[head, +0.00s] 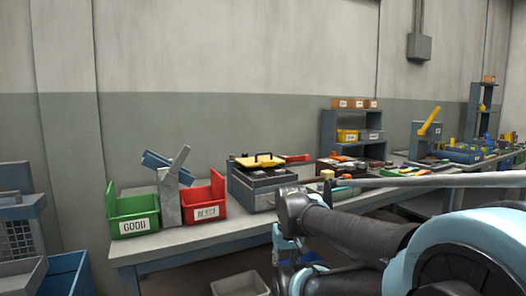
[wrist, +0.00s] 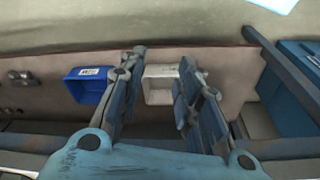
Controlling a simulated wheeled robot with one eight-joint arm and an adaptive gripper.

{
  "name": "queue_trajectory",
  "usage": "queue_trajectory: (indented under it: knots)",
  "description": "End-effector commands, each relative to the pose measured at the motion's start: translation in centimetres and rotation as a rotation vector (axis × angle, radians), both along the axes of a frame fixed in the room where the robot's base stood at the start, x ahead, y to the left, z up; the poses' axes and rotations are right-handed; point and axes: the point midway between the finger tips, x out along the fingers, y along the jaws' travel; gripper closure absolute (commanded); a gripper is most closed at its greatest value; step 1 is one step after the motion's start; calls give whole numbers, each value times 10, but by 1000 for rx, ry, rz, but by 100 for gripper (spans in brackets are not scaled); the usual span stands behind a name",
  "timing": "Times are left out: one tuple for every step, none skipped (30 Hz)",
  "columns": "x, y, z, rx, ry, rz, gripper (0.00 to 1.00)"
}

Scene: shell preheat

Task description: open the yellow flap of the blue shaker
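A blue machine (head: 424,143) stands on the bench at the right of the head view, with a long yellow piece (head: 430,121) slanting up from its top. I take these for the shaker and its flap; at this size I cannot tell how far the flap is open. My gripper (wrist: 163,58) is open and empty in the wrist view, its two fingers apart. In the head view it is low in front of the bench, partly hidden by my arm, well left of the blue machine. The wrist view does not show the shaker.
A grey-blue box machine (head: 262,188) with a yellow plate (head: 258,161) stands mid-bench. Green (head: 132,212) and red (head: 204,201) bins are left of it. A shelf (head: 353,128) stands behind. Blue (wrist: 88,86) and white (wrist: 158,86) bins lie below my gripper.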

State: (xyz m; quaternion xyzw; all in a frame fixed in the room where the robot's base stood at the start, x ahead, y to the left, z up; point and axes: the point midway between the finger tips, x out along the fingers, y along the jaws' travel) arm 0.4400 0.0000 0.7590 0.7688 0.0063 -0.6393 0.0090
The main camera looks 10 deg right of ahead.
Motion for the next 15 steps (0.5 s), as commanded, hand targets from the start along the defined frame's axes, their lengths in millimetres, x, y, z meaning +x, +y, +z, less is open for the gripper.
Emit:
queue_trajectory:
  knots:
    - [0, 0, 0, 0, 0, 0, 69]
    - [0, 0, 0, 0, 0, 0, 69]
    - [0, 0, 0, 0, 0, 0, 69]
    - [0, 0, 0, 0, 0, 0, 69]
    - [0, 0, 0, 0, 0, 0, 69]
    - [0, 0, 0, 0, 0, 0, 69]
    - [-2, 0, 2, 0, -3, -1, 69]
    - [-6, 0, 6, 1, -10, -4, 69]
    - [-5, 0, 10, 2, -12, -11, 69]
    - [-3, 0, 15, 5, -12, -18, 69]
    - [1, 0, 21, 7, -12, -30, 69]
    - [8, 0, 32, 11, -11, -48, 69]
    - [13, 0, 40, 16, -11, -64, 69]
    - [20, 0, 51, 21, -10, -83, 69]
    - [31, 0, 67, 28, -10, -114, 69]
